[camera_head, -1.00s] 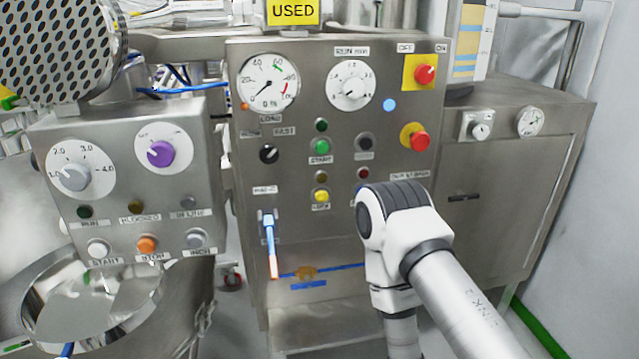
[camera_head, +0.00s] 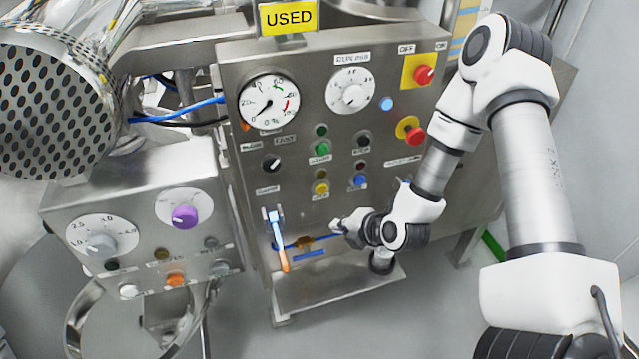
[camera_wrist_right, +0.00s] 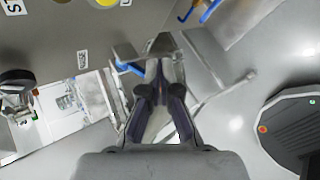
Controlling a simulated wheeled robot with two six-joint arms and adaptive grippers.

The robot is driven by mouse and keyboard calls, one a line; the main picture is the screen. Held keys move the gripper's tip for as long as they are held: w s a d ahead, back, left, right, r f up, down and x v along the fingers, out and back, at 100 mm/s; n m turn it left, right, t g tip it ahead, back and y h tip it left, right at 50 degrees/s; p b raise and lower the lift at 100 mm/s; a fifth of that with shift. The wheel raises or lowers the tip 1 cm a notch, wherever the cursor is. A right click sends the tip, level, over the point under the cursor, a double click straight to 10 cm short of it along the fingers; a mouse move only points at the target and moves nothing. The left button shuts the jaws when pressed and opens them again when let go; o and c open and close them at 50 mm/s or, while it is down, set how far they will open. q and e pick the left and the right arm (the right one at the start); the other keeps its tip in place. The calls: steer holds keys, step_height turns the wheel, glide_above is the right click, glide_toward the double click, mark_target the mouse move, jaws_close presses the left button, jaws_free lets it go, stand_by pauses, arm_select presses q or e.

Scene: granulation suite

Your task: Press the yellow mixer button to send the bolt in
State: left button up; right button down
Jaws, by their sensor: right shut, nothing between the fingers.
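The yellow button (camera_head: 321,188) sits on the upright steel control panel (camera_head: 235,75), below the green button and left of a blue one. My right gripper (camera_head: 338,227) is in front of the panel's lower part, below and slightly right of the yellow button, and looks apart from it. The gripper is shut and empty. In the right wrist view its fingertips (camera_wrist_right: 148,50) point up the picture toward the grey panel; a yellow round part (camera_wrist_right: 92,2) is cut off at the top edge. I see no bolt. My left gripper is out of view.
A blue-and-orange lever (camera_head: 279,240) stands just left of my right gripper. Red knobs on yellow plates (camera_head: 408,130) are at the panel's right. A smaller control box (camera_head: 140,255) stands at left. A steel ledge (camera_head: 330,288) juts out below the panel.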

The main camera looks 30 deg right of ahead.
mark_target(321, 189)
steer(key=w+d+b, duration=0.2)
steer(key=w, duration=0.6)
steer(key=shift+w+b, duration=0.3)
steer(key=shift+w, duration=0.05)
stand_by(1.2)
steer(key=shift+w+d, duration=0.1)
steer(key=shift+w, duration=0.3)
